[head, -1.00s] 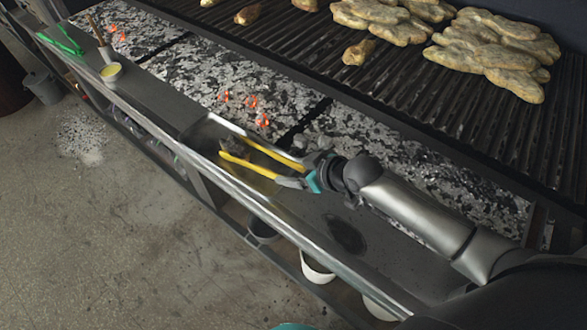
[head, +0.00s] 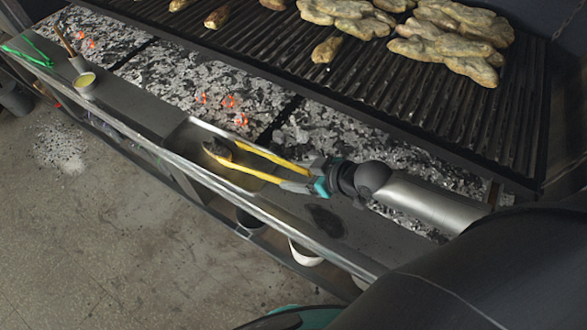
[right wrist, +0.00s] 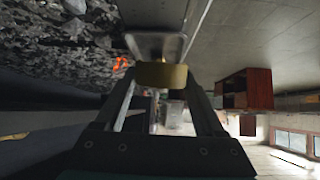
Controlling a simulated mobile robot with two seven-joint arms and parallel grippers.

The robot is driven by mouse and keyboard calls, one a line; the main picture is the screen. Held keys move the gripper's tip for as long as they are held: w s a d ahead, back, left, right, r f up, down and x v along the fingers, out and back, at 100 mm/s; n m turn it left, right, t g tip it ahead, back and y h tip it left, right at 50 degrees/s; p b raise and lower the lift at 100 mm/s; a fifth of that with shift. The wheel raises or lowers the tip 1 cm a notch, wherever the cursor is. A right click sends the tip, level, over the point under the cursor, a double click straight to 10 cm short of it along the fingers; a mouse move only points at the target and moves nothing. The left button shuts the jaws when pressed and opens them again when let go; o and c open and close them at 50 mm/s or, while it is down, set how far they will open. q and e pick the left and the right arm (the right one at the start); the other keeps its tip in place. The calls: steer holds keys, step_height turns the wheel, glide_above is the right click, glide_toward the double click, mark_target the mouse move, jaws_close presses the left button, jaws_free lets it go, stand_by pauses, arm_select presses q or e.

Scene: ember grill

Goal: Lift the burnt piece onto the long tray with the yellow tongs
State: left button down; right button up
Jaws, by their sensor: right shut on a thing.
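My right gripper (head: 308,178) is shut on the yellow tongs (head: 262,174) near their rear end. The tongs point left, low over the sunken metal tray along the grill's front (head: 352,248). A small dark, charred piece (head: 216,149) shows at the tong tips; I cannot tell whether they grip it or it rests on the metal. In the right wrist view the yellow tongs (right wrist: 161,75) show end-on between my gripper's fingers (right wrist: 160,100), and the tips are hidden. My left gripper is not in view.
Ash and glowing coals (head: 228,101) lie behind the tray. The grill grate (head: 270,50) holds several browned pieces (head: 445,42). White bowls (head: 303,252) sit below.

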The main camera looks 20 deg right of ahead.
steer(key=p+v, duration=0.1)
steer(key=v, duration=0.1)
steer(key=p+v, duration=0.2)
steer(key=r+p+v, duration=0.1)
steer(key=v, duration=0.2)
steer(key=shift+w+a, duration=0.2)
steer(key=shift+w, duration=0.15)
steer(key=shift+s+d+r, duration=0.2)
steer(key=shift+s+r, duration=0.15)
steer(key=shift+r, duration=0.2)
steer(key=s+a, duration=0.4)
steer(key=a, duration=0.2)
steer(key=shift+s+a, duration=0.25)
steer(key=shift+s, duration=0.1)
